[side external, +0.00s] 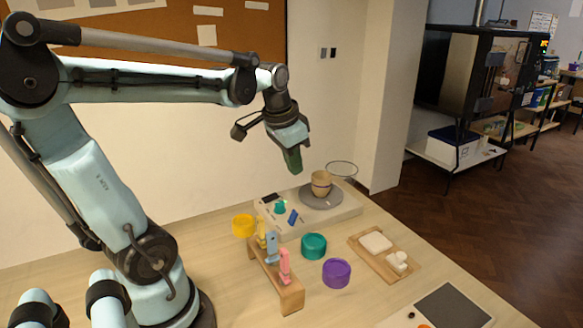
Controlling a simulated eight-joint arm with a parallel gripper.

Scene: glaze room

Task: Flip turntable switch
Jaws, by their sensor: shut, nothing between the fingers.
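The turntable is a round grey disc (335,200) on a pale flat base (330,222) near the back wall. A tan bowl (321,184) stands on the disc. On the left part of the base are a blue tilted piece (293,217), a green knob (280,207) and a small black panel (270,198). The blue piece looks like the switch, but I cannot tell for certain, nor its setting. My gripper (293,168) points down above the base, left of the bowl and apart from all of it. Its green fingers are shut and empty.
A wooden rack (288,295) with yellow, blue and pink tools stands in front of the base. Yellow (243,225), teal (314,246) and purple (336,273) round containers stand around it. A wooden tray (372,258) with white pieces lies right. A dark-topped pad (452,308) lies front right.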

